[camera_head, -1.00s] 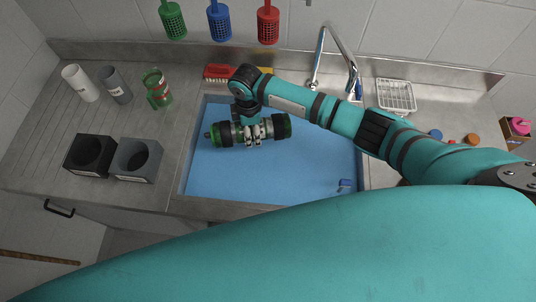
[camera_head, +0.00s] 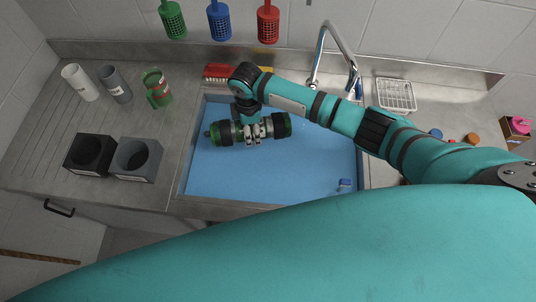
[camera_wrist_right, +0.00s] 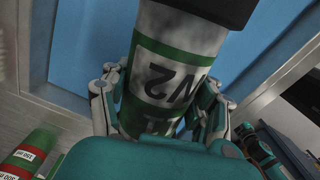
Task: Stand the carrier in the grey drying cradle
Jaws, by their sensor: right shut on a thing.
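The carrier is a cylinder with dark bands and green ends (camera_head: 222,132), lying roughly level above the blue sink. My right gripper (camera_head: 257,131) is shut around its middle. In the right wrist view the carrier (camera_wrist_right: 178,55) shows a white and green label with upside-down lettering, apparently "W2", and a black band at the top edge. The fingers close on both sides of it. The grey drying cradle (camera_head: 151,175), a block with a round open hole, stands on the counter left of the sink, apart from the carrier. My left gripper is out of view.
A black cradle (camera_head: 77,164) stands beside the grey one. Behind are a white cup (camera_head: 79,82), a grey cup (camera_head: 114,84) and a green jug (camera_head: 158,91). A red brush (camera_head: 217,71) lies behind the sink, and a faucet (camera_head: 323,48) rises there. The blue basin (camera_head: 270,180) has free room.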

